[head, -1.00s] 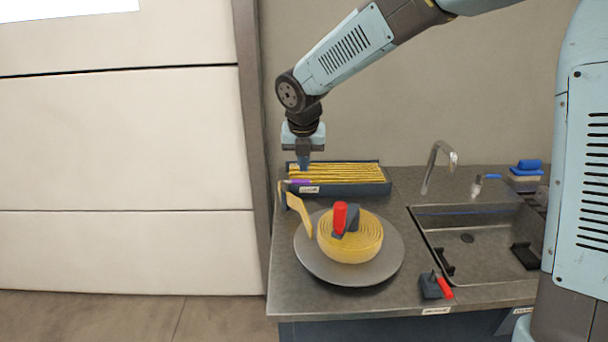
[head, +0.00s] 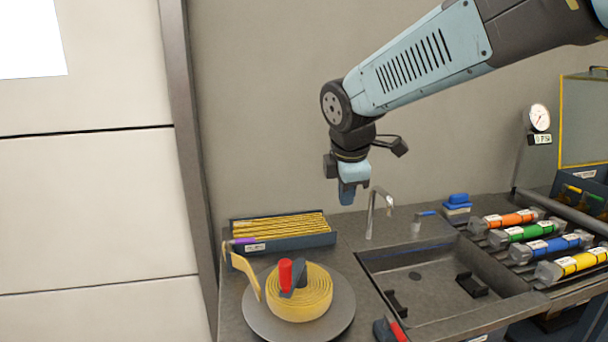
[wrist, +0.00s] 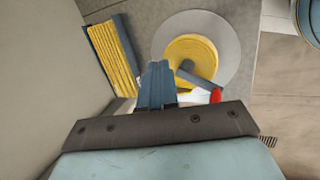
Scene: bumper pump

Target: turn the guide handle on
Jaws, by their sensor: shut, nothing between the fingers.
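A red handle (head: 285,274) with a dark grey arm stands over a coiled yellow hose (head: 317,292) on a round grey turntable (head: 342,315). A second red handle (head: 398,331) on a dark block is at the counter front, cut by the lower picture edge. No readable label tells me which one is the guide handle. My gripper (head: 347,199) is shut and empty, hanging in the air above and right of the coil, touching nothing. In the wrist view its fingers (wrist: 157,72) point toward the coil (wrist: 189,52), with the red handle tip (wrist: 215,95) at their right.
A dark tray of yellow rods (head: 318,241) stands against the wall behind the coil. A sink (head: 430,276) with a curved faucet (head: 371,213) is to the right. Several coloured cylinders (head: 548,247) and a gauge (head: 540,117) are farther right. The air around my gripper is clear.

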